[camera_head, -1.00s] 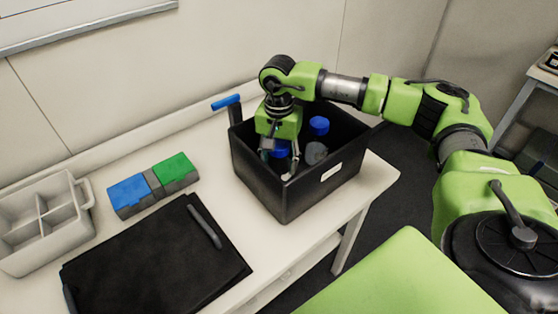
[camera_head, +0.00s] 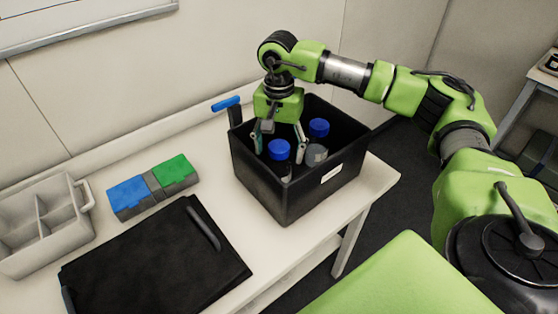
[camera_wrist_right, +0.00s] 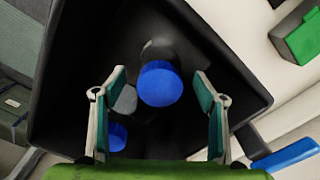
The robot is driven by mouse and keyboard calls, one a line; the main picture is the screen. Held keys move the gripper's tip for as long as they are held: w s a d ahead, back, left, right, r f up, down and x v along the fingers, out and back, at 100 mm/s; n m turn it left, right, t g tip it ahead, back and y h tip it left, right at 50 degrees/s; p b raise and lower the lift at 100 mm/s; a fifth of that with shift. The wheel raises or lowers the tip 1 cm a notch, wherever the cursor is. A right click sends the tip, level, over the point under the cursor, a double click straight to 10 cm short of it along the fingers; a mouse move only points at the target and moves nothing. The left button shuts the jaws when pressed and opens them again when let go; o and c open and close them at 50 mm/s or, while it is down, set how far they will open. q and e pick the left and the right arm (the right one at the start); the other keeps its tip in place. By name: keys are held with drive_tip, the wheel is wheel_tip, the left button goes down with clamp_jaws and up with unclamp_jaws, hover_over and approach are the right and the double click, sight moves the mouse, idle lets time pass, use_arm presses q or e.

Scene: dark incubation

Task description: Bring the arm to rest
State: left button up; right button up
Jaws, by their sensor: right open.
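My right gripper (camera_head: 279,143) is over the black box (camera_head: 277,200), its open fingers reaching just inside the rim. In the right wrist view the fingers (camera_wrist_right: 160,95) stand apart with nothing gripped between them. Inside the box is a blue-capped bottle (camera_head: 279,150), below and between the fingers; it also shows in the wrist view (camera_wrist_right: 160,84). A second blue-capped bottle (camera_head: 319,128) stands farther right in the box. My left gripper is not in view.
The white table (camera_head: 150,150) carries a blue and green block rack (camera_head: 152,187), a black mat-like case (camera_head: 150,265) and a grey divided caddy (camera_head: 40,230). The wall is close behind.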

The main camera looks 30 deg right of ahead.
wheel_tip(320, 180, up, 6)
drive_tip(key=shift+r, duration=0.25)
